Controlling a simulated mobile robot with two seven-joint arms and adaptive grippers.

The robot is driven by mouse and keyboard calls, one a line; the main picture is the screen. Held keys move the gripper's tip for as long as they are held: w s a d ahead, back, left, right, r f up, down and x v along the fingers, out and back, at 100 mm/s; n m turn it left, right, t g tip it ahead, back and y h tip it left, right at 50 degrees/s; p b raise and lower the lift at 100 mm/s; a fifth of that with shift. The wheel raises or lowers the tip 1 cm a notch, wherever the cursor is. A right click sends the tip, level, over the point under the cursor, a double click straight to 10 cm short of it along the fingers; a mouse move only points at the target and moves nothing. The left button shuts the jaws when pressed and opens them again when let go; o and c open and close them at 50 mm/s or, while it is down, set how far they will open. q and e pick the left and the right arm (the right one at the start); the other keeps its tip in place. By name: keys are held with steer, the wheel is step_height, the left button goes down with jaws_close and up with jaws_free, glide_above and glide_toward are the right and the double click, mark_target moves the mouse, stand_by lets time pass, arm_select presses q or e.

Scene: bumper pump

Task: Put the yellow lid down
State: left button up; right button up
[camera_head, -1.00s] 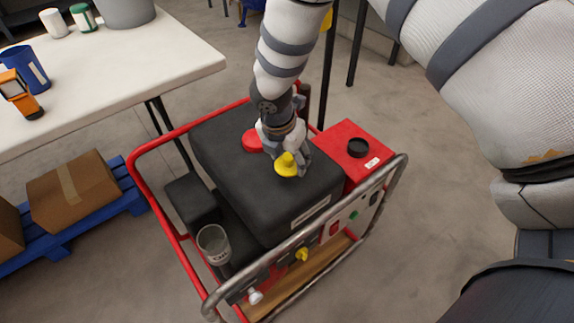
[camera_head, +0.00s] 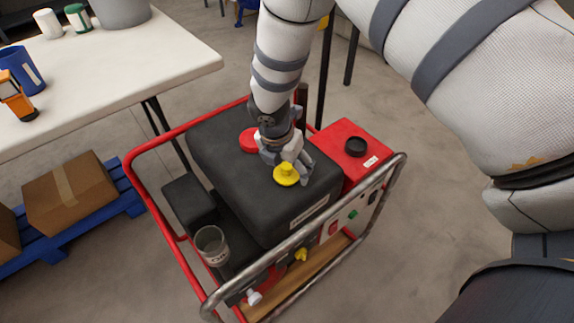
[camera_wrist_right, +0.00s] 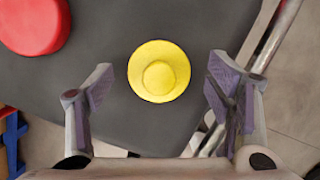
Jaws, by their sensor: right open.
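The yellow lid (camera_head: 286,175) lies on the black top of the pump machine (camera_head: 240,200), knob upward. In the right wrist view the yellow lid (camera_wrist_right: 159,71) sits ahead of and between the spread fingers, touching neither. My right gripper (camera_head: 293,163) is open just above and behind the lid; its two fingers also show in the right wrist view (camera_wrist_right: 160,95). A red cap (camera_head: 250,141) sits on the black top beside the gripper, partly hidden by it. My left gripper is not in view.
A red and chrome tube frame (camera_head: 320,225) surrounds the machine. A red tank with a black cap (camera_head: 356,147) is at its right. A clear cup (camera_head: 212,245) stands at its front left. A white table (camera_head: 130,70) and a cardboard box (camera_head: 70,192) are to the left.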

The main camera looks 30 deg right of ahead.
mark_target(280, 183)
steer(key=p+v, duration=0.2)
steer(key=v, duration=1)
steer(key=s+a+f+m+g+y, duration=0.25)
steer(key=s+f+m, duration=0.25)
steer(key=s+f, duration=0.3)
steer(key=s+a+f+m+g+y, duration=0.1)
steer(key=s+a+f+m, duration=0.25)
steer(key=s+f, duration=0.45)
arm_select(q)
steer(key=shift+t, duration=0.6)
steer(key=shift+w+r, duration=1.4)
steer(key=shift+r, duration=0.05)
arm_select(e)
steer(key=s+d+m, duration=0.2)
steer(key=s+m, duration=0.5)
steer(key=s, duration=0.3)
steer(key=s+d+f+m, duration=0.1)
steer(key=s+m, duration=0.7)
steer(key=s, duration=0.2)
steer(key=shift+s+d+f+h, duration=0.25)
steer(key=shift+s+d+h, duration=0.1)
steer(key=shift+s+d, duration=0.05)
